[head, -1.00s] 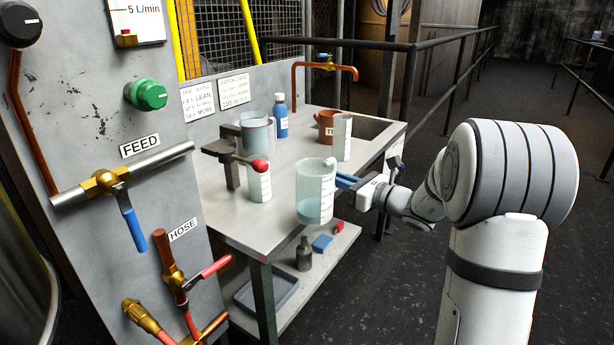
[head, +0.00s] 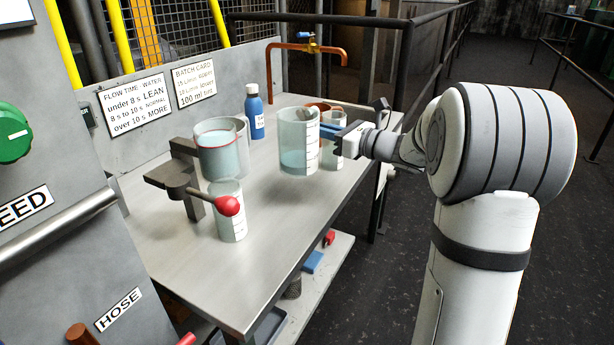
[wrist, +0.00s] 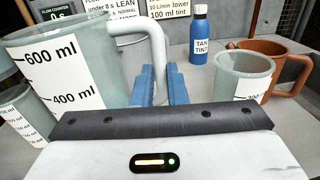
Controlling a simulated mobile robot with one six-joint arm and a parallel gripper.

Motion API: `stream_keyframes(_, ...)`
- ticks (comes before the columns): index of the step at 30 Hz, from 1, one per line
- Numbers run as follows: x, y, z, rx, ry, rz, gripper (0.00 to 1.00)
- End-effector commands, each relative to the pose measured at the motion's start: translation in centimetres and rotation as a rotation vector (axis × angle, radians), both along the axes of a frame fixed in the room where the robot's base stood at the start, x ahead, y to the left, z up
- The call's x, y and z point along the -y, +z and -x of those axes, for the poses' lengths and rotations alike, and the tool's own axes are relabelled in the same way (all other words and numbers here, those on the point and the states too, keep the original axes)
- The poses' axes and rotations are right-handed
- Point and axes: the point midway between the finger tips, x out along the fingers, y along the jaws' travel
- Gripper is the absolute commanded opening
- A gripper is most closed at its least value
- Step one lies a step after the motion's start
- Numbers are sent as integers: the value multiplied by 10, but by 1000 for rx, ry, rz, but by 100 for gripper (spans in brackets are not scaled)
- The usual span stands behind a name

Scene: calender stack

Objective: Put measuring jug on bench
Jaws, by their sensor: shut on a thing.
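The measuring jug (head: 294,142) is clear, holds pale blue liquid and has a white scale label. In the wrist view the jug (wrist: 75,65) fills the left side, its label reading 600 ml and 400 ml. My gripper (head: 330,130) is shut on the jug's handle (wrist: 153,55); its blue fingers (wrist: 162,88) lie on both sides of the handle in the wrist view. The jug is upright, over the metal bench (head: 255,265). I cannot tell whether its base touches the bench top.
A cup (head: 220,150) sits in a stand with a red-knobbed lever (head: 228,206), above a graduated beaker (head: 231,222). A blue bottle (head: 255,115), a brown jug (wrist: 290,65) and another beaker (wrist: 243,78) stand near the back. Bare bench lies in front.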

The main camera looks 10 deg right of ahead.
Motion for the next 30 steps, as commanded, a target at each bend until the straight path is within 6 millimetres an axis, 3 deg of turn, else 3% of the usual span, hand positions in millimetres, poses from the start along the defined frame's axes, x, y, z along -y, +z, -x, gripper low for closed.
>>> stream_keyframes(3, -6, -25, 0, -2, 10, -2, 0)
stream_keyframes(10, -13, -47, 0, -1, 23, -2, 0)
stream_keyframes(17, -16, -83, 0, -1, 27, -2, 0)
stream_keyframes(29, -17, -87, 0, 1, 28, -1, 0)
stream_keyframes(30, -17, -87, 0, 0, 28, 0, 14)
